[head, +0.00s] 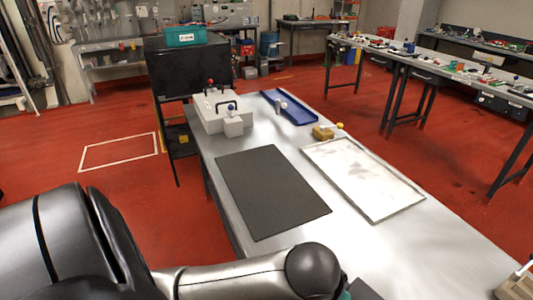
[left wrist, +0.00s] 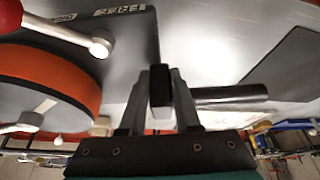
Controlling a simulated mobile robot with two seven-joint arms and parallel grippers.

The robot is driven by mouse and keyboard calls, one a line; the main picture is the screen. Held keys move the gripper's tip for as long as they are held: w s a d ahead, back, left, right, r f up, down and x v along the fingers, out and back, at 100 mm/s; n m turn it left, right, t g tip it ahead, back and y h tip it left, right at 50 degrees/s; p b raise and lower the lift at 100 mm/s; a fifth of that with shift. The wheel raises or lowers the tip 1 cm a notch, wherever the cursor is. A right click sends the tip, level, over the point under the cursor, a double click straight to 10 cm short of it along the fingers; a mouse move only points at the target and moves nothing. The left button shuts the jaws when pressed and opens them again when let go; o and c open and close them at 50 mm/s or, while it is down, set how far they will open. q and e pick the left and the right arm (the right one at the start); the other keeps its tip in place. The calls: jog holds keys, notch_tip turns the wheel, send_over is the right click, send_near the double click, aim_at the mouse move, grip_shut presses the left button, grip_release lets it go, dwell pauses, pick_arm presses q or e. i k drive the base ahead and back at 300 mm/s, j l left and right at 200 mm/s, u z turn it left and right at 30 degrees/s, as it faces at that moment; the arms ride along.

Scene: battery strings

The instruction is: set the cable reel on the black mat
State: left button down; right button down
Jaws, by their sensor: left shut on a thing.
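The black mat (head: 270,190) lies flat and bare on the steel table in the head view. In the left wrist view, a round orange drum with a grey face, which I take to be the cable reel (left wrist: 62,80), fills the left side close to the camera. My left gripper (left wrist: 160,85) is shut on a dark bar between its fingers; the bar appears to belong to the reel, but the join is not clear. My left arm crosses the bottom of the head view, where its gripper and the reel cannot be made out. My right gripper is not in view.
A white tray (head: 363,178) lies right of the mat. Behind it are a grey block with a blue knob (head: 233,126), a handled white box (head: 208,111), a blue tray (head: 290,107) and a brass block (head: 323,132). A red ball knob (left wrist: 100,46) shows beside the drum.

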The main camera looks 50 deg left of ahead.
aim_at(273, 192)
jog(key=z, duration=0.4)
jog(key=j+z, duration=0.15)
jog(key=z, duration=0.2)
jog(key=j+z, duration=0.2)
jog(key=z, duration=0.15)
jog(key=j+z, duration=0.15)
jog(key=z, duration=0.15)
jog(key=k+j+z, duration=0.35)
jog(key=j, duration=0.15)
jog(key=k+j+z, duration=0.45)
jog(key=k+j, duration=0.4)
jog(key=j, duration=0.15)
jog(key=k+j, duration=0.5)
jog(key=j, duration=0.15)
jog(key=z, duration=0.05)
